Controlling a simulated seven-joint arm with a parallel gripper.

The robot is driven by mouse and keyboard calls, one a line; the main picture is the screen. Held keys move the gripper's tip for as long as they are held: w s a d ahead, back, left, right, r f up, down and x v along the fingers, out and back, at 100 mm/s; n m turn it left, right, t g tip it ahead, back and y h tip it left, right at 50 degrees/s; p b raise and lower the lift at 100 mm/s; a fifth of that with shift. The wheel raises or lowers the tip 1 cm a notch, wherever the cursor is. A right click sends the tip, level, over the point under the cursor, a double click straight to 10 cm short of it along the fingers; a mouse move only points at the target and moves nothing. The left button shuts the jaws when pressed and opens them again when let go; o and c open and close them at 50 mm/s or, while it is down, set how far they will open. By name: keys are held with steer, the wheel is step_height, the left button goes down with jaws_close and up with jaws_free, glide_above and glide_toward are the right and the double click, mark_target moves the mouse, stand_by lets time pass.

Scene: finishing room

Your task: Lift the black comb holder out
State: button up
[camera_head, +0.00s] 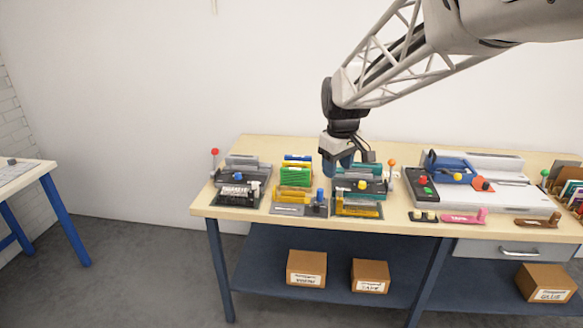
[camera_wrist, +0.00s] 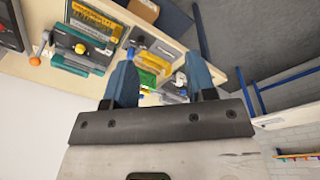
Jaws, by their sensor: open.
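The black comb holder (camera_head: 238,193), a black tray with white lettering on its front, sits at the left front of the table, in front of a dark grey machine. I cannot make it out in the wrist view, where my right-hand finger covers part of that side. My gripper (camera_head: 338,168) has blue fingers and hangs to the right of the holder, near the back of the teal machine (camera_head: 360,184). In the wrist view my gripper (camera_wrist: 162,72) is open, with nothing held between its fingers.
Green and yellow stacks (camera_head: 295,175) stand between the holder and my gripper. A yellow comb holder (camera_head: 358,208) sits in front of the teal machine. A grey block with a blue knob (camera_head: 321,197) is at the front edge. A red-topped post (camera_head: 214,153) rises at the left.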

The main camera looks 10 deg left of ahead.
steer(key=w+a+f+n, duration=0.2)
steer(key=w+a+f, duration=0.2)
steer(key=w+a, duration=0.3)
steer(key=w+a+f+n, duration=0.3)
steer(key=w+a+f, duration=0.2)
steer(key=w+a, duration=0.25)
steer(key=n+g, duration=0.1)
steer(key=n, duration=0.3)
glide_above(251, 191)
steer(key=f, duration=1.1)
steer(key=shift+s+d+f, duration=0.1)
steer(key=shift+s+d, duration=0.15)
steer(key=shift+d, duration=0.1)
steer(key=shift+w+a+f, duration=0.15)
steer(key=shift+a+f, duration=0.25)
steer(key=shift+f, duration=1.25)
steer(key=shift+d+f, duration=0.1)
steer(key=shift+f, duration=2.55)
